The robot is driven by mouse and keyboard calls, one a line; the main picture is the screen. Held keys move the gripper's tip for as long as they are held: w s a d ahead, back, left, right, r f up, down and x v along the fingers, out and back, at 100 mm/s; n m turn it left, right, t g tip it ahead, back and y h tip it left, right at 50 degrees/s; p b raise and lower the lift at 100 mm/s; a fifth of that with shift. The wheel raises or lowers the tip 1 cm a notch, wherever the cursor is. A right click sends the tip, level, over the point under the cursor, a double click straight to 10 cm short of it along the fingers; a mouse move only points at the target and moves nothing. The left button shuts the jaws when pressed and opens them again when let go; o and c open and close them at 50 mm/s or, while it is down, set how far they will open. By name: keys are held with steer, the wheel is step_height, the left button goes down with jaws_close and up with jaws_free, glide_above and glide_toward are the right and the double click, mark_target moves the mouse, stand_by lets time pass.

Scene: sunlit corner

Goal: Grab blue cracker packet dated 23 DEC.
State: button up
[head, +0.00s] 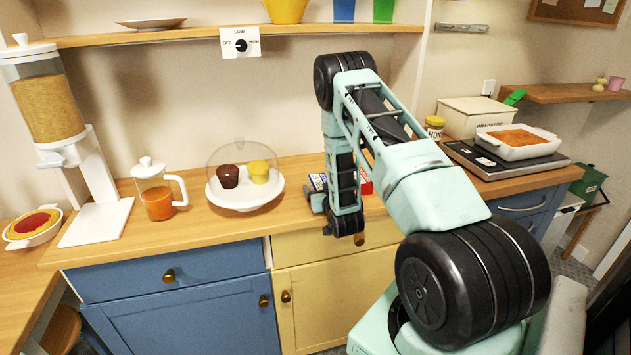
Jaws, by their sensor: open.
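A small packet with blue and white on it (318,182) stands on the wooden counter, just left of my lower arm. It is partly hidden, and no date can be read on it. A red packet (365,182) shows just right of the arm, also partly covered. My gripper (322,208) is low at the counter's front edge, close in front of the blue packet. It is open, and its fingers are small and partly hidden by my own wrist. I cannot tell whether it touches the packet.
A white cake stand with two muffins under a clear dome (243,192) stands left of the packets. A jug of orange drink (157,190) and a cereal dispenser (70,140) are farther left. A baking dish (517,146) sits on a scale at right. A shelf (200,36) runs above.

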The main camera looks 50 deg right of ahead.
steer(key=shift+w, duration=0.1)
steer(key=c, duration=1.2)
